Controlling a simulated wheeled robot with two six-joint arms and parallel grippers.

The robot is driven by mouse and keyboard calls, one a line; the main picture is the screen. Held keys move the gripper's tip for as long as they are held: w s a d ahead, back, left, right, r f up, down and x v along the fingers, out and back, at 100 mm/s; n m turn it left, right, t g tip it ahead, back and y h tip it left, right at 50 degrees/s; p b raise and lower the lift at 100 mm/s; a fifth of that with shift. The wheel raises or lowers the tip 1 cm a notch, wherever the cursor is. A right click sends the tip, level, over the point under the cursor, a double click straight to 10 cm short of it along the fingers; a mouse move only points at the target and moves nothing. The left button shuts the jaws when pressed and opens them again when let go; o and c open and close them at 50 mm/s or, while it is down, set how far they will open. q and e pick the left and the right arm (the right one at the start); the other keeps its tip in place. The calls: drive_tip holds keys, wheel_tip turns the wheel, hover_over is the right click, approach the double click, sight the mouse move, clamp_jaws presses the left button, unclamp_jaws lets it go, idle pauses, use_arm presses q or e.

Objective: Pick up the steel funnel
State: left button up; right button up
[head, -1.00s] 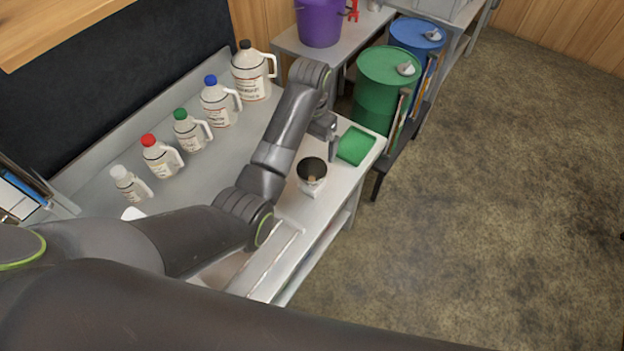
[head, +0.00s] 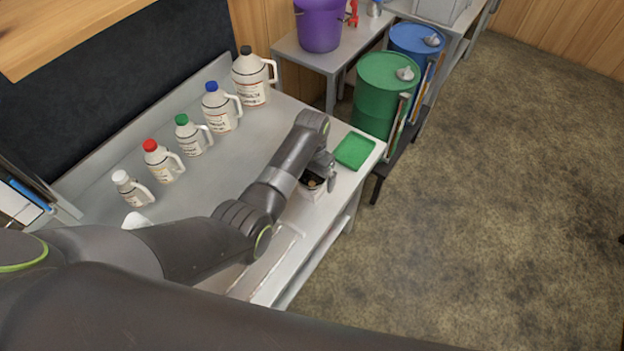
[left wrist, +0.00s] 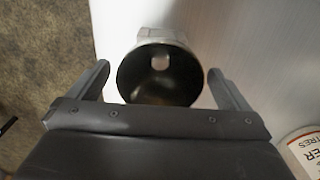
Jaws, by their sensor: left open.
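The steel funnel (head: 313,182) is near the front edge of the steel table, partly hidden by my left gripper in the head view. In the left wrist view the funnel (left wrist: 160,82) shows its round, dark open mouth, with a small bright hole inside. It sits on a pale block-like stand (head: 310,194). My left gripper (head: 323,174) is open at the funnel. In the left wrist view its fingers (left wrist: 158,70) are on either side of the funnel's mouth, with small gaps. My right gripper is not in view.
Several capped jugs (head: 222,107) stand in a row along the back of the table (head: 110,215). A green tray (head: 355,150) lies just beyond the gripper. Green (head: 380,95) and blue (head: 417,45) drums stand past the table end. The floor at right is clear.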

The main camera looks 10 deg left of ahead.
sight(312, 184)
use_arm(q)
drive_tip(key=c, duration=1)
drive_tip(key=shift+c, duration=0.2)
wheel_tip(312, 184, up, 10)
